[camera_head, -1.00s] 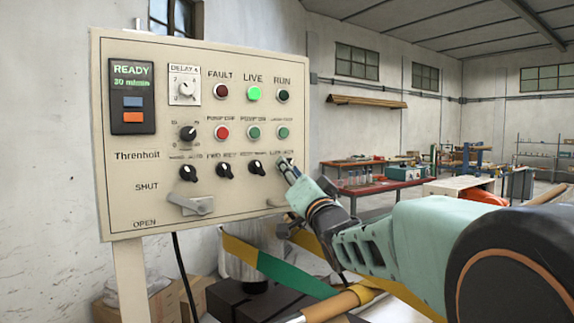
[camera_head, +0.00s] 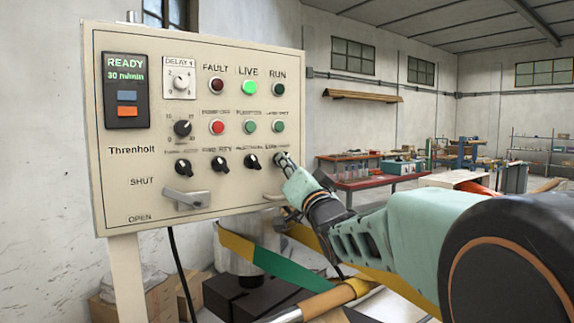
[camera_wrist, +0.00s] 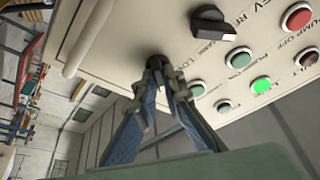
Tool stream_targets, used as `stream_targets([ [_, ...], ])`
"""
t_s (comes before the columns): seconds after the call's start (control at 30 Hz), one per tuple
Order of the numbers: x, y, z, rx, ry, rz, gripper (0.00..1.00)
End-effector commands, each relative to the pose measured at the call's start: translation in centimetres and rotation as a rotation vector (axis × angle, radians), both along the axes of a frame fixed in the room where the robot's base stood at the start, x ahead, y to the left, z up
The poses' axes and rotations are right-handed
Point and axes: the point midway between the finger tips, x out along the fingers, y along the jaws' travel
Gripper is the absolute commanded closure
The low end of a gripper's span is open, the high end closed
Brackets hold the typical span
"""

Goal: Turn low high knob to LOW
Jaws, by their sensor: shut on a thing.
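The control panel (camera_head: 230,190) stands upright at the left in the head view. The low high knob, at the right end of the row of black knobs, is mostly hidden by my gripper (camera_head: 284,164) in the head view. In the wrist view, the dark low high knob (camera_wrist: 155,64) shows between the fingertips of my gripper (camera_wrist: 163,82). The two fingers are shut on it from either side. The knob's pointer direction cannot be made out. The lettering above it is too small to read fully.
A neighbouring black knob (camera_head: 252,161) is just left of my gripper. Coloured buttons, such as a green one (camera_head: 278,126), sit above. A lever (camera_head: 186,199) marked SHUT and OPEN is at the lower left. A red table (camera_head: 372,182) stands farther back.

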Motion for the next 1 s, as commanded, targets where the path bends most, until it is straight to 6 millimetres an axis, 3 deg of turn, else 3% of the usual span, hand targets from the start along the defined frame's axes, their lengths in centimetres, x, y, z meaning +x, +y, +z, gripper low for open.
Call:
stream_targets([
  [0.37, 0.14, -0.11, -0.48, -0.163, -0.114, 0.000, 1.00],
  [1.0, 0.39, -0.49, 0.01, -0.662, -0.449, -0.002, 1.00],
])
